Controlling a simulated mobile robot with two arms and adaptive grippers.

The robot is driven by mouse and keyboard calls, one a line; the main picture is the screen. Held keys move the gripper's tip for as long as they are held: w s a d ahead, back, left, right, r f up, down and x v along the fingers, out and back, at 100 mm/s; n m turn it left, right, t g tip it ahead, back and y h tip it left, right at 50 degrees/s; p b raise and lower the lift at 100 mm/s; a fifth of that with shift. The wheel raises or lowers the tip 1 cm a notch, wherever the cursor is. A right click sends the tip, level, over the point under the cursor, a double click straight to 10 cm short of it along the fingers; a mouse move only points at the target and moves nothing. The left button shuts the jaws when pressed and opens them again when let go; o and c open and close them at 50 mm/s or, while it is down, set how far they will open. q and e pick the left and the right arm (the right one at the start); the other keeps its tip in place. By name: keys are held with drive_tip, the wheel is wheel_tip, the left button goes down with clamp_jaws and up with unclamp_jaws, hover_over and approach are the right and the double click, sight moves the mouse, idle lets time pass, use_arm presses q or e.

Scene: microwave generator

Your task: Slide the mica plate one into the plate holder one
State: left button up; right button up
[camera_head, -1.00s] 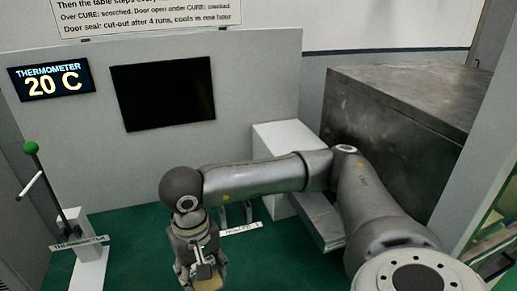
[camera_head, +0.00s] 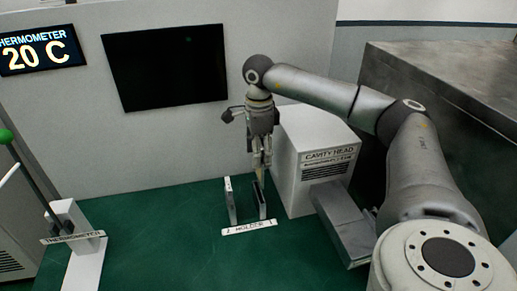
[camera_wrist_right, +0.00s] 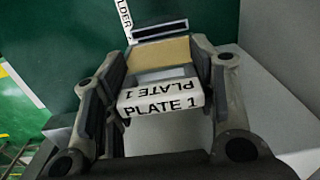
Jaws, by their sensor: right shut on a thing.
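My right gripper (camera_head: 260,158) points straight down and is shut on mica plate one (camera_wrist_right: 160,54), a tan plate with a white band reading PLATE 1. In the head view the plate is seen nearly edge-on and mostly hidden by the fingers. The plate holder (camera_head: 231,200) has two narrow uprights on the green surface behind a HOLDER label (camera_head: 249,227). The gripper is over the right upright (camera_head: 263,202). In the right wrist view a dark slot with pale edges (camera_wrist_right: 160,30) lies just beyond the plate's far edge; I cannot tell whether they touch. My left gripper is not in view.
The white CAVITY HEAD box (camera_head: 312,165) stands close to the right of the holder, with a grey metal piece (camera_head: 345,220) beside it. A thermometer stand (camera_head: 85,250) is at left. The green surface (camera_head: 165,225) between is clear.

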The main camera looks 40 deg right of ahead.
sight(259, 178)
drive_tip(key=shift+s+a+f+b, duration=0.1)
drive_tip(key=shift+s+f+b, duration=0.05)
drive_tip(key=shift+f+b, duration=0.35)
wheel_tip(259, 178, down, 3)
drive_tip(key=shift+f+b, duration=0.15)
drive_tip(key=shift+b, duration=0.95)
drive_tip(key=shift+f, duration=0.25)
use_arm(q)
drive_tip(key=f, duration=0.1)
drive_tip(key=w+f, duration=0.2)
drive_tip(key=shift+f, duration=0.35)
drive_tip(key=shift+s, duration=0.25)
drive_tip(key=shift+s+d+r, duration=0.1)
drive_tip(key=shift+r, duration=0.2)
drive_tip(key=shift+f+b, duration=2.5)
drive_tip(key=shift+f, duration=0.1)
use_arm(e)
drive_tip(key=shift+f, duration=3.9)
drive_tip(key=o, duration=1.4)
